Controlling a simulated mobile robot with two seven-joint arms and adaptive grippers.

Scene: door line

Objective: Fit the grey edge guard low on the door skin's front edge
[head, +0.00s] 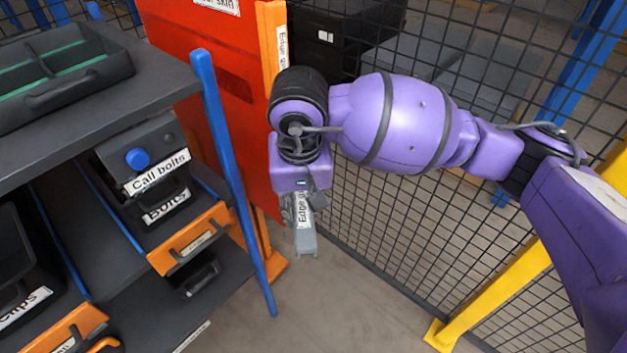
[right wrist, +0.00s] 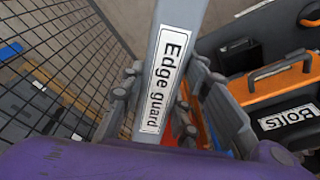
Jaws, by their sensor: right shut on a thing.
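The grey edge guard (head: 305,240) hangs from my right gripper (head: 304,200), its label partly covered by the fingers. In the right wrist view the edge guard (right wrist: 165,70) runs between the fingers of the right gripper (right wrist: 165,100), which are shut on it. The red door skin (head: 215,75) stands behind the blue post. Its orange front edge (head: 272,45) carries a label partly hidden by my right arm. My left gripper is not in view.
A dark shelf rack (head: 150,90) with a blue post (head: 230,170) stands at the left, close to the right gripper. It holds bins labelled Bolts (head: 166,207) and Clips. A black mesh fence (head: 400,220) runs at the right. The floor (head: 340,310) below is clear.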

